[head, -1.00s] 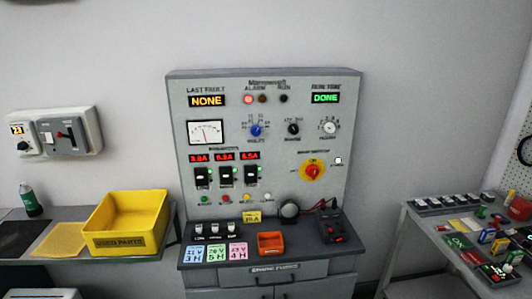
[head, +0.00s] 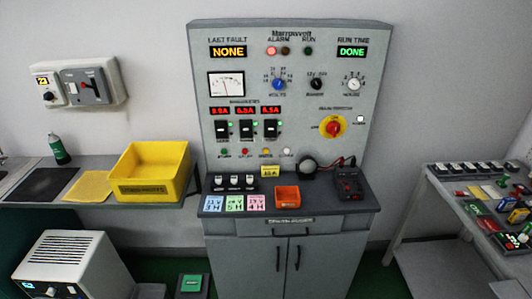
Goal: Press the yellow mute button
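The grey control panel (head: 290,110) stands upright at the back of a cabinet in the middle of the view. A row of small round buttons or lamps runs low on the panel: green (head: 223,152), red (head: 245,152), yellow (head: 266,152) and white (head: 287,152). The yellow one is likely the mute button; its label is too small to read. The ALARM lamp (head: 271,51) near the top glows red. Neither of my grippers is in view.
A yellow bin (head: 152,172) sits on the left bench. A cluttered table (head: 440,185) stands right.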

